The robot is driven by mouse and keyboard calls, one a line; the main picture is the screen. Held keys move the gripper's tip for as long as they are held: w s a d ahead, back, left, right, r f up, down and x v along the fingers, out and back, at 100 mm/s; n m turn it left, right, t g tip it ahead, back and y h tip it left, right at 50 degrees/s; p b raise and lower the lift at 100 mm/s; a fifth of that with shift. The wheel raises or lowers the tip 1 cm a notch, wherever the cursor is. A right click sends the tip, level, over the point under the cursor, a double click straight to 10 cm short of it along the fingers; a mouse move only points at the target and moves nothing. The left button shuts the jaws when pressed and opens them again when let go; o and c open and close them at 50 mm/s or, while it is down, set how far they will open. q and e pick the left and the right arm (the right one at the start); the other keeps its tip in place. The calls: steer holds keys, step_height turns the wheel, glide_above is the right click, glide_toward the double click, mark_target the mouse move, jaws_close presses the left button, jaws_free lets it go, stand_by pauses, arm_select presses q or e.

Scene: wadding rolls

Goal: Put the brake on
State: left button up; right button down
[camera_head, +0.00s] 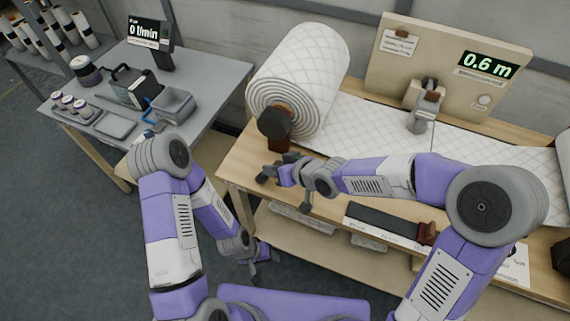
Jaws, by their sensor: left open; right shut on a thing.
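A thick roll of white quilted wadding (312,75) lies on the wooden bench, with a round black hub (273,122) at its near end. A brown brake block (279,145) sits just below the hub. My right gripper (272,173) reaches in from the right, just in front of this block, and is shut on what seems to be the brake lever, which its fingers mostly hide. I cannot tell the lever's position. My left gripper (262,262) is open, low in front of the bench, away from the roll.
A wadding sheet (385,130) runs right along the bench (240,165) past a panel (440,65) reading 0.6 m. A dark bar (385,220) with a brown handle lies at the front. A grey side table (215,75) at left holds trays, jars and a 0 l/min display (145,30).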

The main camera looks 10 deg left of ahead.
steer(key=shift+f, duration=0.1)
stand_by(0.4)
steer(key=c, duration=0.9)
jaws_free()
steer(key=shift+d, duration=0.1)
steer(key=shift+s+d+r+p, duration=0.15)
steer(key=shift+d+r+p, duration=0.15)
steer(key=shift+r, duration=0.05)
steer(key=p+v, duration=0.3)
steer(key=v, duration=0.3)
steer(key=shift+s+d+r+p, duration=0.1)
steer(key=shift+s+d+p, duration=0.15)
steer(key=shift+p, duration=0.1)
